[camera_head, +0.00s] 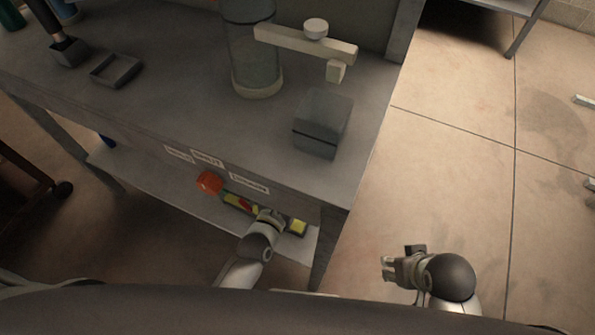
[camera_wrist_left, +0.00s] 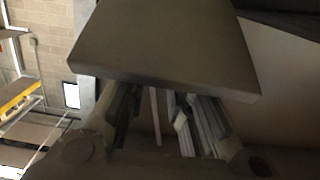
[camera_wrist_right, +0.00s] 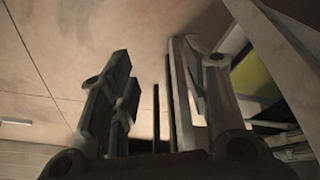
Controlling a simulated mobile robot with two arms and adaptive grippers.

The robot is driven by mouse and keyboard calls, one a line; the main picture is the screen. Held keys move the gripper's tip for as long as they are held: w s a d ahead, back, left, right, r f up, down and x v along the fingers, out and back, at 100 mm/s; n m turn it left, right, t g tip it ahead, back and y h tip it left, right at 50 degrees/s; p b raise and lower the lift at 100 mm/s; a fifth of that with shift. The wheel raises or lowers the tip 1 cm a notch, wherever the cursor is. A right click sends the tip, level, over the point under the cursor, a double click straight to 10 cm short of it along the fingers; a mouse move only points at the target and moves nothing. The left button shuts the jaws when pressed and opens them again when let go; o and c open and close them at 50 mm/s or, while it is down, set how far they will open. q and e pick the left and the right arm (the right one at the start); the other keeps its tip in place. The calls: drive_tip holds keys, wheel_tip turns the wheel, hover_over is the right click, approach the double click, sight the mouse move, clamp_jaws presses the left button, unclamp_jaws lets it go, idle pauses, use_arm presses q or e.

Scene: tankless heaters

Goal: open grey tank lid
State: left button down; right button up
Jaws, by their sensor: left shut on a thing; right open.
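The grey tank (camera_head: 316,147) is a small box near the right end of the workbench top. Its grey lid (camera_head: 325,107) lies flat on it, with a dark seam below; it looks closed. My left gripper (camera_head: 270,217) is low in front of the bench, below the top's front edge and away from the tank. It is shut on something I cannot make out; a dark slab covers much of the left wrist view. My right gripper (camera_head: 388,268) is open and empty, right of the bench and apart from the tank. Its spread fingers show in the right wrist view (camera_wrist_right: 150,100).
A clear cylinder (camera_head: 252,65) with a cream arm (camera_head: 305,42) stands behind the tank. A grey tray (camera_head: 116,69) lies at the left. The lower shelf (camera_head: 150,186) holds a red object (camera_head: 208,182) and a yellow-black one (camera_head: 298,227).

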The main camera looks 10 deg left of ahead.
idle(0.8)
